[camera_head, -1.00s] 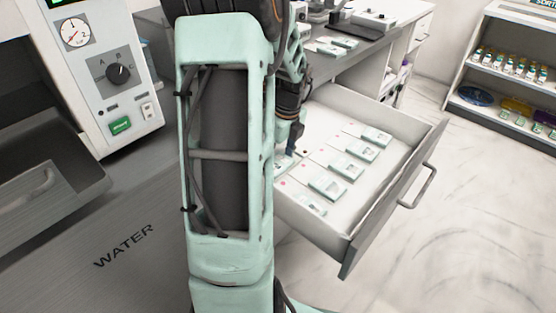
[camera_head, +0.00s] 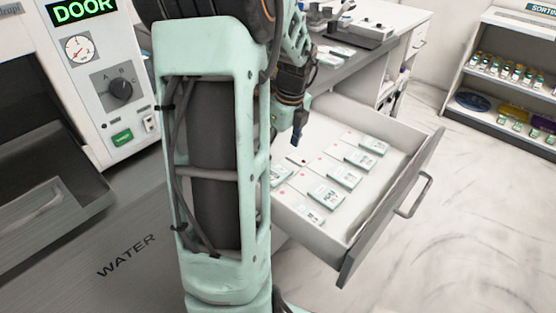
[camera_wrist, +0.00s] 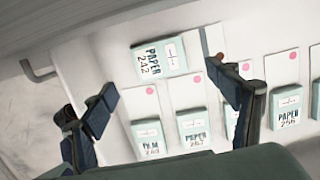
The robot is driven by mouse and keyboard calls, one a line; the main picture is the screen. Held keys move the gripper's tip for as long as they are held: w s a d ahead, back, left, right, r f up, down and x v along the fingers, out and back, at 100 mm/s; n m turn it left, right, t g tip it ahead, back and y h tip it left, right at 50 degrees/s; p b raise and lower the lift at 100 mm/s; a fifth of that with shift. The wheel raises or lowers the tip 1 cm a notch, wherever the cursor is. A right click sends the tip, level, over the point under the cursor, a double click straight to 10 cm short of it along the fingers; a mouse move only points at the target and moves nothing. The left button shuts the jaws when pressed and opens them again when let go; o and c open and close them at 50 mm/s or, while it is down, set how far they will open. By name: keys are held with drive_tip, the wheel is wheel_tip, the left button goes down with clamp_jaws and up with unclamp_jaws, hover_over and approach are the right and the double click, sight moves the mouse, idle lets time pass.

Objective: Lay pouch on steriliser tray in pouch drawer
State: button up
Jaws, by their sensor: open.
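The pouch drawer (camera_head: 380,222) is pulled open in the head view, with several labelled pouches lying flat in it. In the wrist view a pouch marked PAPER 242 (camera_wrist: 160,57) lies turned differently from the others, beyond my fingertips. A pouch marked PAPER (camera_wrist: 194,128) and another marked PAPER 256 (camera_wrist: 287,106) lie nearer. My gripper (camera_wrist: 170,100) is open, its fingers spread wide with nothing held between them. In the head view my gripper (camera_head: 297,132) is above the drawer's left part, partly hidden by my arm. I cannot clearly identify the steriliser tray.
A steriliser (camera_head: 105,85) with a DOOR display stands at the left, with a dark open front part (camera_head: 55,215) below. A counter (camera_head: 345,62) with equipment is behind the drawer. A shelf (camera_head: 515,65) stands at the right. Floor right of the drawer is clear.

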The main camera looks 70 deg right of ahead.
drive_tip(key=r, duration=0.4)
drive_tip(key=shift+s+a+r+p, duration=0.1)
drive_tip(key=shift+s+r+p, duration=0.15)
drive_tip(key=shift+s+p, duration=0.15)
